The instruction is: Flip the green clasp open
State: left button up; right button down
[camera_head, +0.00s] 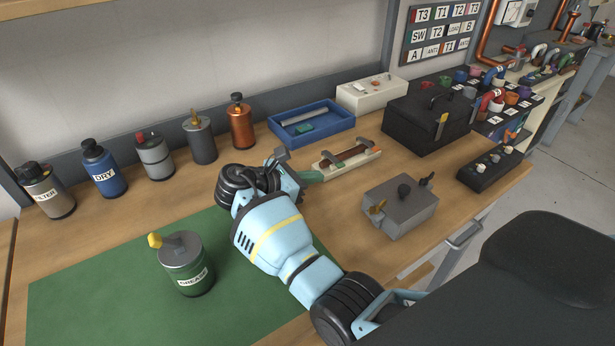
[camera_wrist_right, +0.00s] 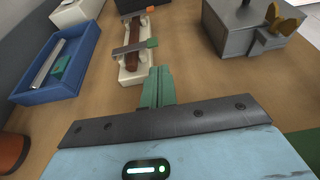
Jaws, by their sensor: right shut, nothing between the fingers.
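A pale holder (camera_head: 346,163) with a reddish-brown rod lies on the bench. It also shows in the wrist view (camera_wrist_right: 136,66). The green clasp (camera_wrist_right: 151,43) is a grey strap with a green tip, lying across the rod near the holder's near end. Another strap with an orange tip (camera_wrist_right: 151,9) is at the far end. My right gripper (camera_head: 318,175) is shut and empty, its green fingers (camera_wrist_right: 159,72) pointing at the holder's near end, just short of the green tip. Whether they touch the holder is unclear. My left gripper is not in view.
A blue tray (camera_head: 313,131) stands behind the holder. A grey box (camera_head: 400,210) with a yellow-brown latch stands in front to the right, and a black case (camera_head: 425,125) behind it. A grease can (camera_head: 187,265) stands on the green mat (camera_head: 90,290) at left.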

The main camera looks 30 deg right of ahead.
aim_at(333, 158)
jog(key=x, duration=0.6)
jog(key=shift+d+f, duration=0.1)
jog(key=shift+d, duration=0.1)
jog(key=shift+r+n, duration=0.25)
jog(key=shift+n, duration=0.05)
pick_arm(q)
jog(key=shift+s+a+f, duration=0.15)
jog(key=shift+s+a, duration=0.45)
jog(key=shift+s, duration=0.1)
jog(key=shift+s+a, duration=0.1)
